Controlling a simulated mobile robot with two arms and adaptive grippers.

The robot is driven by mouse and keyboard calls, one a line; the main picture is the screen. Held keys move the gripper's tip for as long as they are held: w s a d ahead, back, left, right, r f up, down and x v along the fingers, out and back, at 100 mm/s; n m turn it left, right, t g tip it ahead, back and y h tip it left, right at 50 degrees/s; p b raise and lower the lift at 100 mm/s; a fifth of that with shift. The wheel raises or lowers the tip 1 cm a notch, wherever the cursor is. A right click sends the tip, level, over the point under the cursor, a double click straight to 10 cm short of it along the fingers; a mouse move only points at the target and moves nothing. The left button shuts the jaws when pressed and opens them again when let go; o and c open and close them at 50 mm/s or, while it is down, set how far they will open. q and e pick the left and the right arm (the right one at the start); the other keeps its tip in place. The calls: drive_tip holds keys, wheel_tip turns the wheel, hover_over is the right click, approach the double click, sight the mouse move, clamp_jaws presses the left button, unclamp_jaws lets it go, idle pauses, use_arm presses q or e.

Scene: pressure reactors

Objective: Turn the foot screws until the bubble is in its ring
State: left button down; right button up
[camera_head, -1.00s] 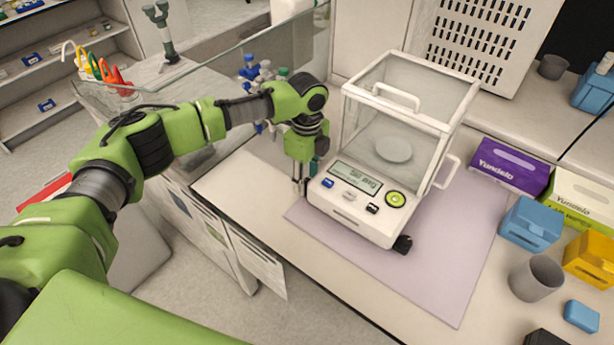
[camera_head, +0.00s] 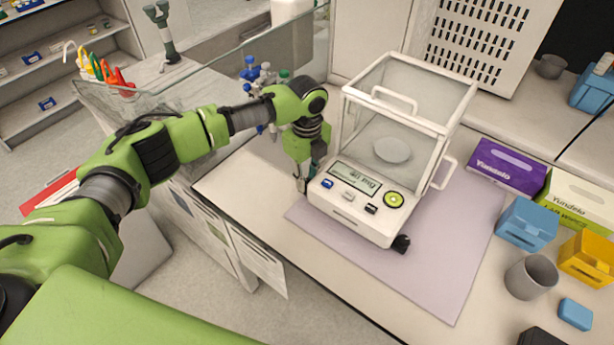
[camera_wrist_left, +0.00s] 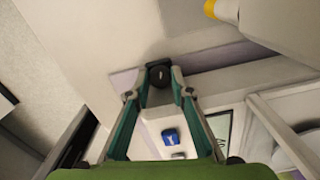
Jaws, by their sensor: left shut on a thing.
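The white balance (camera_head: 345,211) with its glass draft shield stands on a pale purple mat (camera_head: 448,275). A round yellow-green level (camera_head: 394,200) sits at the right of its front panel; the bubble's place in the ring is too small to tell. A black foot screw (camera_head: 401,243) shows under the front right corner. My left gripper (camera_head: 301,187) is low at the front left corner, pointing down. In the left wrist view its fingers are shut on the dark round left foot screw (camera_wrist_left: 159,76), which the fingers hide in the head view. My right gripper is out of view.
A purple box (camera_head: 507,165), blue box (camera_head: 527,224), yellow box (camera_head: 588,257) and grey cup (camera_head: 531,277) stand to the right. The bench's front edge runs close below the balance.

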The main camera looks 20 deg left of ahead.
use_arm(q)
drive_tip(key=c, duration=1.8)
unclamp_jaws()
drive_tip(key=shift+r, duration=0.25)
wheel_tip(320, 180, up, 12)
drive_tip(key=shift+f, duration=0.2)
drive_tip(key=shift+f, duration=0.1)
